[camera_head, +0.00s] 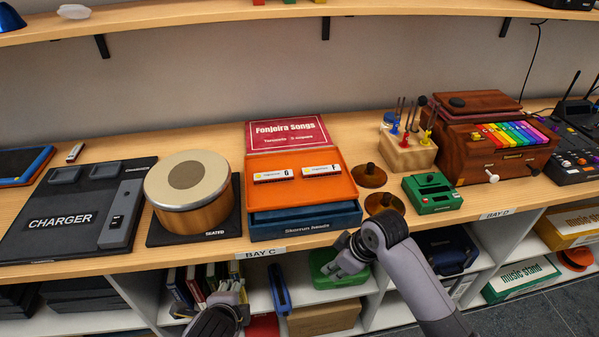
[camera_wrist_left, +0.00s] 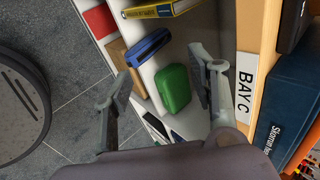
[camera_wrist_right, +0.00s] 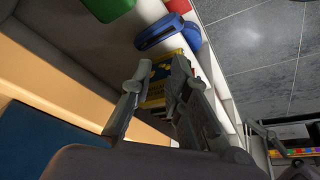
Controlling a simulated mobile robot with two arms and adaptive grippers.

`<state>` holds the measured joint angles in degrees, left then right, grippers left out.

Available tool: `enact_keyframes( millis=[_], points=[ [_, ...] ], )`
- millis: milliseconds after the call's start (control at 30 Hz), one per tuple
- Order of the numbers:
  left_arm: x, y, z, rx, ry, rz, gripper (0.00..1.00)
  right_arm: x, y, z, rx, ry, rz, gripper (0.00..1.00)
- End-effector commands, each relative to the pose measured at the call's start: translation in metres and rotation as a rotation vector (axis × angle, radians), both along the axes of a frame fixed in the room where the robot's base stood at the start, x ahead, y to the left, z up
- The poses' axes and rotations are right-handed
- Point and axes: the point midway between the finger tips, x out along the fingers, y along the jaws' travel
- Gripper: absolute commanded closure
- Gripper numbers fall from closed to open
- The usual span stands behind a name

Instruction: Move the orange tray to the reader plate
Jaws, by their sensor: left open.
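The orange tray (camera_head: 342,187) sits on a blue box (camera_head: 305,222) behind the BAY C label on the bench. Two white-labelled packs lie in the tray, with a red song card standing behind. A black plate marked SEATED (camera_head: 226,230) lies left of it under a round drum (camera_head: 187,181); I cannot tell whether it is the reader plate.
A black charger pad (camera_head: 62,218) lies at the left. Brown knobbed discs (camera_head: 369,177), a green device (camera_head: 432,193) and a tuning-fork block (camera_head: 407,153) stand right of the tray. Shelves below hold books, a green case (camera_wrist_left: 173,88) and boxes.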

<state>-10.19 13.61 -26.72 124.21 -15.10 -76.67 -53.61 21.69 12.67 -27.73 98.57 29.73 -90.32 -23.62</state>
Motion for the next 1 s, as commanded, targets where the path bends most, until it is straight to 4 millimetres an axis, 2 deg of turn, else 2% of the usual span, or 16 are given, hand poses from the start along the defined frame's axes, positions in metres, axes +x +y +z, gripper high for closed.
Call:
enact_keyframes(
  millis=[33,100,200,367,467,700,800,900,1000],
  points=[
    [-0.002,-0.001,0.029,0.022,-0.028,-0.030,0.47,-0.001,0.005,0.029,-0.013,-0.023,0.058,0.84],
    [-0.006,-0.002,0.062,0.064,-0.061,-0.078,0.47,-0.004,0.009,0.062,-0.038,-0.045,0.138,0.84],
    [-0.006,-0.005,0.096,0.157,-0.108,-0.173,0.47,-0.001,0.011,0.098,-0.089,-0.068,0.257,0.84],
    [0.006,-0.012,0.120,0.331,-0.172,-0.326,0.47,0.021,0.008,0.136,-0.162,-0.083,0.389,0.84],
    [0.015,-0.017,0.138,0.464,-0.219,-0.430,0.47,0.038,0.003,0.166,-0.216,-0.092,0.468,0.84],
    [0.033,-0.031,0.181,0.844,-0.318,-0.672,0.47,0.069,-0.021,0.255,-0.356,-0.094,0.638,0.84],
    [0.037,-0.035,0.193,0.960,-0.341,-0.734,0.47,0.075,-0.030,0.283,-0.393,-0.091,0.677,0.84],
    [0.039,-0.037,0.200,1.034,-0.351,-0.770,0.47,0.077,-0.036,0.301,-0.412,-0.088,0.699,0.84],
    [0.039,-0.038,0.203,1.068,-0.356,-0.786,0.47,0.078,-0.038,0.308,-0.421,-0.086,0.710,0.84]
  ],
)
